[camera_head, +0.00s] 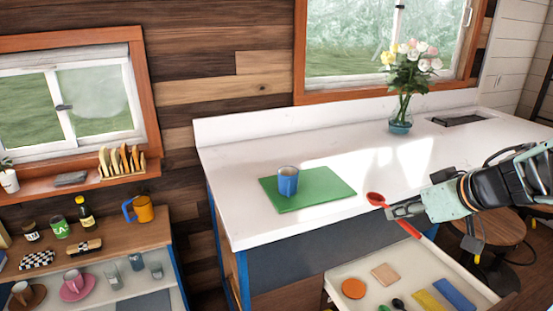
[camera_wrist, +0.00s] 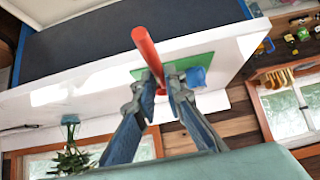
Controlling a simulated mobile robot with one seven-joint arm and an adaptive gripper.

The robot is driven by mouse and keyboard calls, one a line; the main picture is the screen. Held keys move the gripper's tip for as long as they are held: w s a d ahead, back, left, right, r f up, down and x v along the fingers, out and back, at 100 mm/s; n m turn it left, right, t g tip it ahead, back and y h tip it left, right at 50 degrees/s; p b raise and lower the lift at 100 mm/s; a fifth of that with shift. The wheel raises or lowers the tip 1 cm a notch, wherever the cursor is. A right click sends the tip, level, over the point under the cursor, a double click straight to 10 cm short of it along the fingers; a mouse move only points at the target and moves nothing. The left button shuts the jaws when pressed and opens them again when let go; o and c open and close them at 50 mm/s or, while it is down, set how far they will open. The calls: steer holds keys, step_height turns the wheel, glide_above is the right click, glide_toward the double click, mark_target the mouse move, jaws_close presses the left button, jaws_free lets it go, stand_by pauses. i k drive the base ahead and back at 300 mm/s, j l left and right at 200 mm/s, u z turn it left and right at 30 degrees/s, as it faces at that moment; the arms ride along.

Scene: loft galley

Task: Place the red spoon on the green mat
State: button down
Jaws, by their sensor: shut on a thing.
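The red spoon (camera_head: 375,199) is in my gripper (camera_head: 393,212), near the front edge of the white counter in the head view. Its bowl is toward the upper left and its handle points to the lower right. In the wrist view the red handle (camera_wrist: 147,48) stands between the two fingers (camera_wrist: 163,85), which are shut on it. The green mat (camera_head: 322,190) lies on the counter, to the left of the spoon and apart from it. It also shows in the wrist view (camera_wrist: 205,62), partly hidden by the fingers. A blue cup (camera_head: 288,181) stands on the mat's left part.
A flower vase (camera_head: 401,122) stands at the back of the counter (camera_head: 235,215). An open drawer (camera_head: 335,275) with several items lies below the front edge. A stool (camera_head: 495,228) is at the right. The mat's right half is bare.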

mark_target(324, 181)
steer(key=i+j, duration=0.2)
steer(key=i, duration=0.2)
steer(key=i+j, duration=0.25)
steer(key=i, duration=0.15)
